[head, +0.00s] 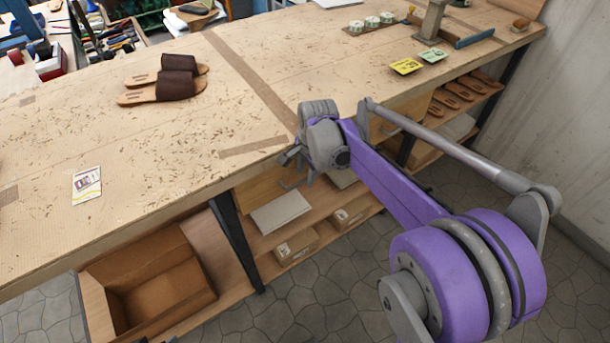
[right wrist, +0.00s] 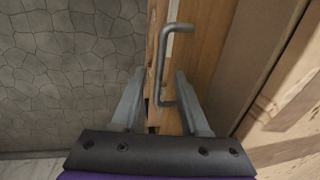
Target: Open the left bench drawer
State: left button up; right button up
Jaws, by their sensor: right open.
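My right gripper (head: 291,160) is at the bench's front edge, beside a wooden drawer front (head: 258,191) under the top. The right wrist view shows the gripper (right wrist: 159,74) open, with its fingers on either side of a grey bar handle (right wrist: 164,60). The handle stands out from a wooden drawer front (right wrist: 198,50). I cannot tell whether either finger touches it. In the head view the drawer front is partly hidden by the gripper and bench edge, and it looks shut. My left gripper is not in view.
The workbench (head: 120,135) carries brown sandals (head: 170,85), a printed card (head: 87,184) and tools. Cartons (head: 297,246) sit on the lower shelf. Stone floor in front is clear. A wall (head: 575,130) stands at right.

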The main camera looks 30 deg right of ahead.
jog(key=shift+w+f, duration=0.15)
jog(key=shift+f, duration=0.55)
grip_shut()
dwell(1.0)
